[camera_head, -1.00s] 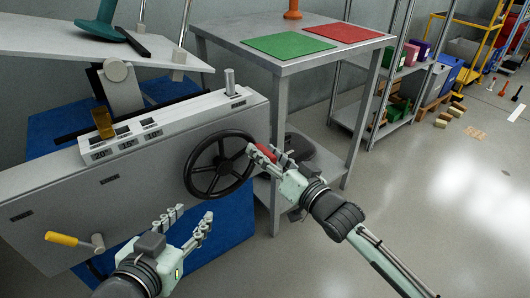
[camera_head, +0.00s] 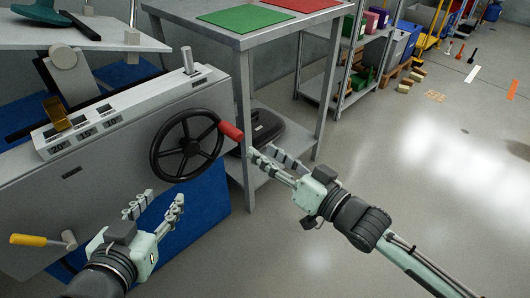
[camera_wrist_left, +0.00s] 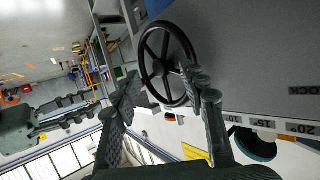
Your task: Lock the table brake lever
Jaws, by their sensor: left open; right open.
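A lever with a yellow grip (camera_head: 28,240) and a grey hub (camera_head: 68,238) sticks out from the lower front of the grey table base (camera_head: 110,165). It points left in the head view. My left gripper (camera_head: 157,203) is open and empty, to the right of this lever and apart from it. A black handwheel (camera_head: 187,146) with a red handle (camera_head: 230,131) is on the same front panel; the wheel also shows in the left wrist view (camera_wrist_left: 166,66). My right gripper (camera_head: 265,155) is open and empty, just right of and below the red handle, apart from it.
A metal workbench (camera_head: 240,42) with a green mat (camera_head: 246,16) and a red mat (camera_head: 300,3) stands behind the wheel. A black case (camera_head: 262,128) lies on its lower shelf. A shelf rack stands further right.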

